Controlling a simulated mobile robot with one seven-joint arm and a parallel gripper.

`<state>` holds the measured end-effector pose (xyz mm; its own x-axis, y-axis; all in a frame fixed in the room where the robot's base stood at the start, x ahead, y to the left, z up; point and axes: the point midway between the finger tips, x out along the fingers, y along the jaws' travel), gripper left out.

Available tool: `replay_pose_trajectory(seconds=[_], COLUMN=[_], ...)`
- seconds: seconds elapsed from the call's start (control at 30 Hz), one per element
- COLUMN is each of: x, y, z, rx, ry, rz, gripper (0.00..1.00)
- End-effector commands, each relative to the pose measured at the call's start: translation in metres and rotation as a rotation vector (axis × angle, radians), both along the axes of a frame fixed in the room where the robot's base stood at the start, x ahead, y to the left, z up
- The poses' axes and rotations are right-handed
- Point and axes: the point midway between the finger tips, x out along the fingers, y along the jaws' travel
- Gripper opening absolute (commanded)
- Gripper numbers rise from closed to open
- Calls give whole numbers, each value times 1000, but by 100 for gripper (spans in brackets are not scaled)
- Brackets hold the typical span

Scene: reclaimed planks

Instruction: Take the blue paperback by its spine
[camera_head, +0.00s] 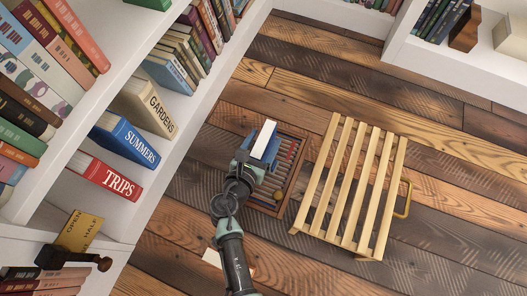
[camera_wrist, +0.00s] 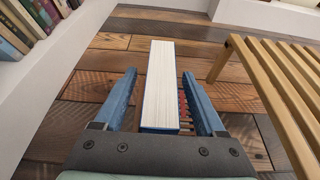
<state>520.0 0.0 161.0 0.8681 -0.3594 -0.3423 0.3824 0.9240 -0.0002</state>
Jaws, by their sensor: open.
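A book with white page edges and a thin blue cover (camera_wrist: 162,85) stands between the two blue fingers of my gripper (camera_wrist: 159,76) in the wrist view. The page edges face the camera and its spine is hidden. Gaps show between the book and both fingers, so my gripper is open around it. In the head view the book shows as a white strip (camera_head: 264,138) between the fingers of my gripper (camera_head: 261,147). What it rests on is hidden. Another blue book, marked SUMMERS (camera_head: 130,143), is in the left shelf.
A wooden frame with rods and beads (camera_head: 278,183) lies on the plank floor under my gripper. A slatted wooden stand (camera_head: 352,190) is close on its right. A white bookcase (camera_head: 180,130) runs along the left. Floor at the far right (camera_head: 455,200) is clear.

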Motion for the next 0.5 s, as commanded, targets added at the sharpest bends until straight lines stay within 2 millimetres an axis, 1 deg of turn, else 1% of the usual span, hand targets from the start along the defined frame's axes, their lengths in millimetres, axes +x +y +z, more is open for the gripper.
replay_pose_trajectory(seconds=[0.13,0.17,0.3,0.37,0.4,0.47,0.5], x=[0,0,0,0,-1,-1,-1], y=[0,0,0,0,0,0,0], z=[1,1,0,0,0,0,0], rx=[0,0,0,0,0,0,0], ry=[1,1,1,1,1,1,1], rz=[0,0,0,0,0,0,0], gripper=[72,69,44,33,26,15,8])
